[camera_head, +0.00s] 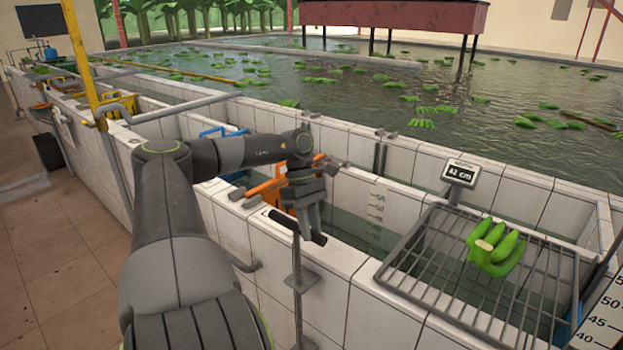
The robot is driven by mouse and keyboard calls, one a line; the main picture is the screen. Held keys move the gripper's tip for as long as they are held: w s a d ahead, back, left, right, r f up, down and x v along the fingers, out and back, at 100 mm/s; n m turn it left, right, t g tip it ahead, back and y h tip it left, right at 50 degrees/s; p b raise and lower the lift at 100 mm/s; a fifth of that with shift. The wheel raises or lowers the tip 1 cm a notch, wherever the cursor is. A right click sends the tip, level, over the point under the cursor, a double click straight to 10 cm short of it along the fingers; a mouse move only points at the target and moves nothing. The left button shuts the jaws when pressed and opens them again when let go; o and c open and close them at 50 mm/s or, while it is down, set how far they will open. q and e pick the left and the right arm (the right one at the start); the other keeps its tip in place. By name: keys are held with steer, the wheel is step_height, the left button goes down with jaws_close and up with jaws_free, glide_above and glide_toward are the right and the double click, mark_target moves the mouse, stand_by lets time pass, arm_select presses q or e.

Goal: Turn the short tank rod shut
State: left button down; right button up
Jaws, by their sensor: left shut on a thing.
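The short tank rod (297,262) is a thin grey upright stem at the front wall of the tiled tank, passing through a small bracket. A dark crossbar handle (283,222) tops it. My left gripper (308,222) points down over this handle and is shut on it. The stem's lower end runs down out of clear view. My right gripper is not in view.
A wire rack (420,260) with a green banana bunch (494,247) lies over the tank at right. An orange item (262,190) stands close behind my gripper. Another grey rod (380,150) stands at the back wall.

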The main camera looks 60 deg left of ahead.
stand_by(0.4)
arm_select(q)
steer(key=c, duration=1.2)
jaws_free()
steer(key=shift+a+r, duration=0.1)
steer(key=p+v, duration=0.5)
steer(key=v, duration=1.2)
steer(key=shift+p, duration=0.4)
steer(key=shift+s, duration=0.1)
